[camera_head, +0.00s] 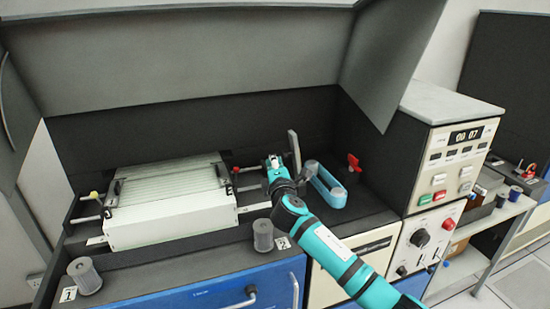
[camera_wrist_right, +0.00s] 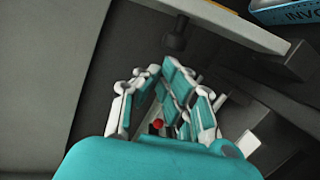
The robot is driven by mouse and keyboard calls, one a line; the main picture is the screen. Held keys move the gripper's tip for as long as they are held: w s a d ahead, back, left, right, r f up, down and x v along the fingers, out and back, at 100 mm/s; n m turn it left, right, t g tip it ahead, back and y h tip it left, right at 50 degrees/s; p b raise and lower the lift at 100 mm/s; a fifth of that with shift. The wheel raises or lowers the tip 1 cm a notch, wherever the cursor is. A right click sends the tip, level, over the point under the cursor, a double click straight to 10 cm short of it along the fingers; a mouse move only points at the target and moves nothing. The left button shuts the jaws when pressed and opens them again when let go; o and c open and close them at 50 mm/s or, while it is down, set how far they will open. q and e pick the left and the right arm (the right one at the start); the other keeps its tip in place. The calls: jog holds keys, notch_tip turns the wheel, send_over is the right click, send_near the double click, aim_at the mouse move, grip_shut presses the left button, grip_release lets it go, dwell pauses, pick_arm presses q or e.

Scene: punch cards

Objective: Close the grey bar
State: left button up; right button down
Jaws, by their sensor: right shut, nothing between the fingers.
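A narrow grey bar (camera_head: 293,151) stands upright and slightly tilted at the back of the dark machine deck, right of the card tray. My right gripper (camera_head: 273,162) is shut and empty, just left of and in front of this bar. In the head view I cannot tell whether they touch. In the right wrist view the gripper's fingers (camera_wrist_right: 160,72) are drawn together, with a pale grey strip (camera_wrist_right: 225,24) and a dark knob beyond them. I cannot tell whether that strip is the same bar. My left gripper is not in view.
A white card tray (camera_head: 172,223) fills the deck's left side. Grey cylinders (camera_head: 263,235) stand on the front ledge. A teal oblong thing (camera_head: 326,186) and a red knob (camera_head: 353,162) are right of the gripper. A raised grey hood (camera_head: 190,55) hangs above.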

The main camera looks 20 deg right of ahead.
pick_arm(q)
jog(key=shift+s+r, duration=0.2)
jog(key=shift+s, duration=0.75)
pick_arm(e)
jog(key=shift+w+d+r+m, duration=0.1)
jog(key=shift+d+r+m, duration=0.2)
jog(key=shift+d+m, duration=0.1)
